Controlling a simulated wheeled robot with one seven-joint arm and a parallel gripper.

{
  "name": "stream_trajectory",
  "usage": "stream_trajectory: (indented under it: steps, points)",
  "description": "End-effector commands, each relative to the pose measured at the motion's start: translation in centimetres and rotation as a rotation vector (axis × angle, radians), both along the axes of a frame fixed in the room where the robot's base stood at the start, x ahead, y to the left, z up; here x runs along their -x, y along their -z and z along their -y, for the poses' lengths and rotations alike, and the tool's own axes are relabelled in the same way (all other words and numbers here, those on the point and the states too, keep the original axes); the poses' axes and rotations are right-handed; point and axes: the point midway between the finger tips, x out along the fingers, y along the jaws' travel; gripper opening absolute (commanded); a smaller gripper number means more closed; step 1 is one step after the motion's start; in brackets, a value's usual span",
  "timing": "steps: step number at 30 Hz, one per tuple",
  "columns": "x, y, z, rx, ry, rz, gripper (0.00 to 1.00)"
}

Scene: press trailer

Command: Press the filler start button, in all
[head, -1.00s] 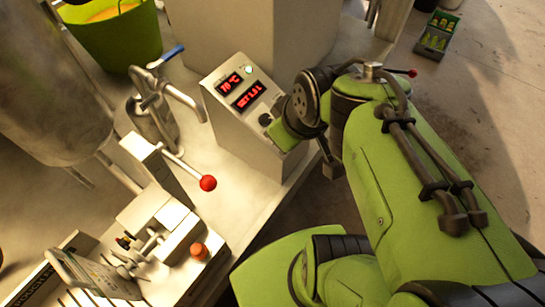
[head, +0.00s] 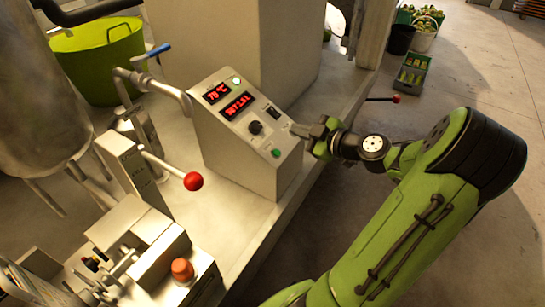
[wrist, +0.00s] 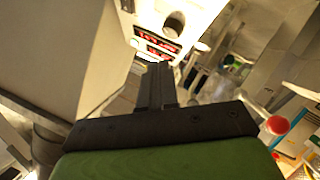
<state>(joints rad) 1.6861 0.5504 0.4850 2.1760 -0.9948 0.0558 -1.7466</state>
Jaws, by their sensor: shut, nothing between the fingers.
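The control box (head: 238,160) has a sloped panel with two red displays, a black knob (head: 255,128), a dark rocker switch (head: 272,112) and a pale round lamp (head: 237,81) at the top. A green round button (head: 276,153) sits at the panel's lower right; no label on it is readable. My gripper (head: 297,130) is shut and empty, just right of the panel's right edge, its tips pointing toward it. Whether it touches the box cannot be told. In the wrist view the shut fingers (wrist: 160,85) point toward the box's red displays (wrist: 155,45); the green button cannot be made out there.
A lever with a red ball (head: 193,181) and a machine with an orange-red button (head: 183,270) stand at the lower left. A curved metal pipe (head: 160,88) is left of the box. A green tub (head: 105,55) stands behind.

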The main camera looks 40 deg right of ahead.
Motion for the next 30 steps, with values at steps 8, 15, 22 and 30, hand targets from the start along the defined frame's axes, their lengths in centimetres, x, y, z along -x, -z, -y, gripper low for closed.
stream_trajectory:
  steps: [8,15,22,30]
  points:
    - [-0.5,1.3,-0.3,-0.005,-0.003,-0.003,0.0]
    - [-2.1,4.6,-0.9,-0.005,-0.003,-0.004,0.0]
    - [-3.4,7.4,-1.3,-0.001,-0.003,-0.005,0.0]
    - [-3.9,7.9,-1.5,-0.002,-0.001,-0.005,0.0]
